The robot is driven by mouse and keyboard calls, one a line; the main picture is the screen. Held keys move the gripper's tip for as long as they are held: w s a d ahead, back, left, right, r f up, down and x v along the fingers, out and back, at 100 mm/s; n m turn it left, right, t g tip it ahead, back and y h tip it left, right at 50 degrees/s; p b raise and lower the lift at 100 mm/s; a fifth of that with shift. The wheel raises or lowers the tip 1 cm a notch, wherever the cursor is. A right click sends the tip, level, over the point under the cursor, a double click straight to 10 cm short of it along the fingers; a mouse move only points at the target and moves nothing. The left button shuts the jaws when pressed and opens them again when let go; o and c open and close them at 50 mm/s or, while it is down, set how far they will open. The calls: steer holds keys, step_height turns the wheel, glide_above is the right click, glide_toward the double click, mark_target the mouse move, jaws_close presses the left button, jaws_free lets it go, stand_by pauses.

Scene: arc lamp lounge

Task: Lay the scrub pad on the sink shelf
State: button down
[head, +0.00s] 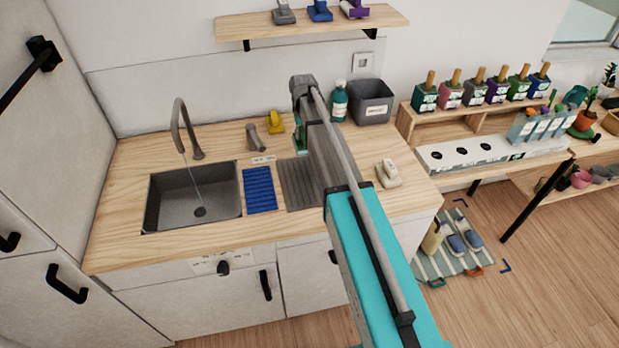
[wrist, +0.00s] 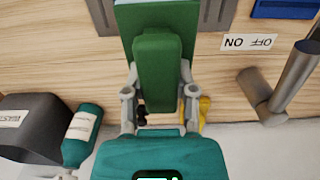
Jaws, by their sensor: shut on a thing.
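A green scrub pad with a raised green grip block (wrist: 158,70) is between the fingers of my gripper (wrist: 160,92) in the wrist view. The gripper is shut on it and holds it over the counter near the grooved drainboard. In the head view my arm hides most of the gripper, and only a small green part shows (head: 300,140). The wooden wall shelf (head: 240,28) above the counter, which I take for the sink shelf, carries grey (head: 283,13), blue (head: 320,11) and purple (head: 355,9) handled items. Its left part is bare.
The sink (head: 195,195) has a tall tap (head: 183,125) with running water. A blue mat (head: 259,190) lies beside it. A yellow item (head: 275,123), a teal bottle (head: 339,102), a grey bin (head: 371,103) and a cream item (head: 388,174) stand on the counter.

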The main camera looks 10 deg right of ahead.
steer(key=shift+s+d, duration=0.1)
steer(key=shift+d, duration=0.05)
steer(key=shift+s+r, duration=0.15)
steer(key=shift+s, duration=0.25)
steer(key=s+a+r+p, duration=0.2)
steer(key=s+r+p, duration=0.1)
steer(key=s, duration=0.8)
steer(key=s+a+r+p, duration=0.3)
steer(key=s, duration=0.8)
steer(key=shift+a, duration=0.35)
steer(key=w+d+f+b, duration=0.1)
steer(key=w+f+b, duration=0.2)
steer(key=w, duration=0.1)
steer(key=w+d+f+b, duration=0.2)
steer(key=w+f, duration=0.1)
steer(key=w, duration=0.1)
steer(key=w+d+f+b, duration=0.1)
steer(key=w+f+b, duration=0.2)
steer(key=w, duration=0.1)
steer(key=shift+w+d+b, duration=0.1)
steer(key=shift+d+b, duration=0.25)
steer(key=shift+d, duration=0.05)
